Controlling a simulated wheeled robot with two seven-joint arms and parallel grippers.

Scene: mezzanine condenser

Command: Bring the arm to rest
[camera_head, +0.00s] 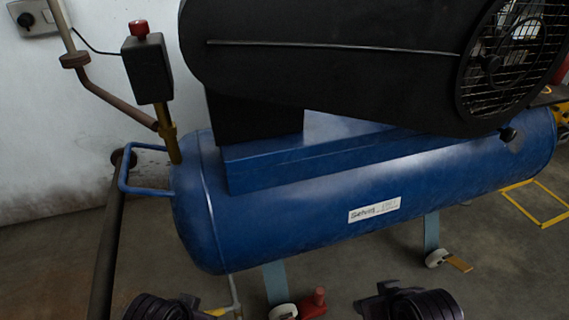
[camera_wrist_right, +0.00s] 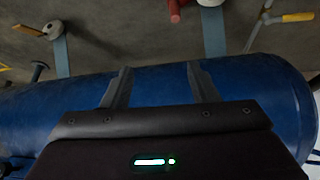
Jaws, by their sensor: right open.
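My right gripper (camera_wrist_right: 160,78) shows in the right wrist view with its two dark fingers apart and nothing between them. The blue tank (camera_wrist_right: 258,95) of the compressor fills the view behind the fingers. I cannot tell how far the fingertips are from it. In the head view dark ribbed parts of my two arms show at the bottom edge, one left of centre and one right of centre, both in front of the tank (camera_head: 290,230). My left gripper's fingers cannot be made out there.
A black belt guard (camera_head: 330,60) with a round grille sits on the tank. A black box (camera_head: 148,70) with a red knob stands at its left end, near a blue handle (camera_head: 122,175) and a brown pipe (camera_head: 103,250). A yellow frame (camera_head: 530,190) lies on the floor at right.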

